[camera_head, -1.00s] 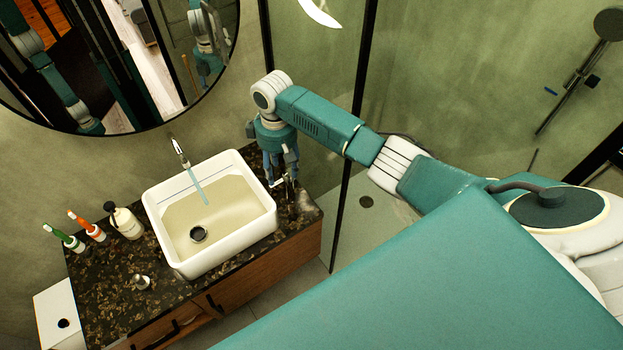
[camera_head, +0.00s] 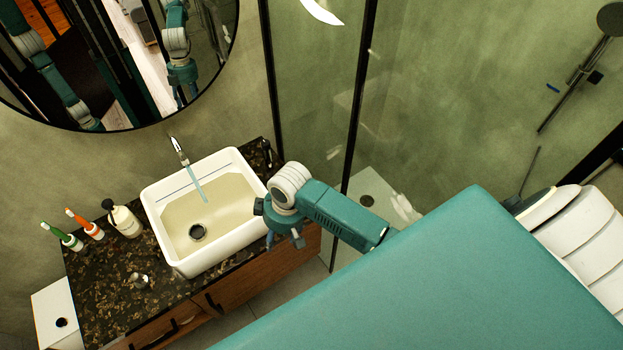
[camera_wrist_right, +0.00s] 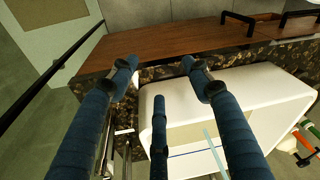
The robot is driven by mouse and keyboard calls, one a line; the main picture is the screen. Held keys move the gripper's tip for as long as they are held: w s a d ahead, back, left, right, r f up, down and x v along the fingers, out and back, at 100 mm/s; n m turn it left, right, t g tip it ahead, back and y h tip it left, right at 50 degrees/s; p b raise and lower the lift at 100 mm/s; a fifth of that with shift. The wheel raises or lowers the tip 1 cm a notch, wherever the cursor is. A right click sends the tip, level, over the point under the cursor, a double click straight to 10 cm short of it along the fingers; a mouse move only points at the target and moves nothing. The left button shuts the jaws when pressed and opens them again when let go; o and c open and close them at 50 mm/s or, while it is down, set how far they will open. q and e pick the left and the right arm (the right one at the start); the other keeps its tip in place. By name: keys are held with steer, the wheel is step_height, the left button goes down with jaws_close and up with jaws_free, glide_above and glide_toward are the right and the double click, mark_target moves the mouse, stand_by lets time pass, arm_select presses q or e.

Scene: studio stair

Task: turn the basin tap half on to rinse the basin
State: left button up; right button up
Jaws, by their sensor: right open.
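The white rectangular basin (camera_head: 168,228) sits on the dark speckled counter, with a yellowish inside and a round drain. A slim metal spout (camera_head: 180,150) on the wall behind it pours a pale blue stream (camera_head: 200,191) into the basin. My right gripper (camera_head: 284,242) hangs beside the basin's right front side, pointing down, open and empty. In the right wrist view its blue fingers (camera_wrist_right: 160,68) are spread, with the basin (camera_wrist_right: 240,88) beyond them. Thin metal parts (camera_wrist_right: 127,140) show between the fingers; I cannot tell whether they are the tap's handle. My left gripper is not in view.
Two toothbrushes (camera_head: 62,237) in holders, a soap bottle (camera_head: 126,221) and a small metal piece (camera_head: 139,280) stand on the counter (camera_head: 105,300) left of the basin. A round mirror hangs above. A black-framed glass shower screen (camera_head: 357,110) stands to the right.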

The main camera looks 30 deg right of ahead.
steer(key=s+d+f+b, duration=0.1)
steer(key=s+d+f, duration=0.1)
steer(key=f, duration=0.5)
steer(key=s+d+f+m+b, duration=0.1)
steer(key=s+f+b, duration=0.1)
steer(key=f, duration=0.6)
steer(key=s+d+f+m+b, duration=0.1)
steer(key=s+d+f+b, duration=0.1)
steer(key=f, duration=0.6)
steer(key=shift+s+d+f+h, duration=0.15)
steer(key=shift+s+d+h, duration=0.15)
steer(key=shift+s, duration=0.55)
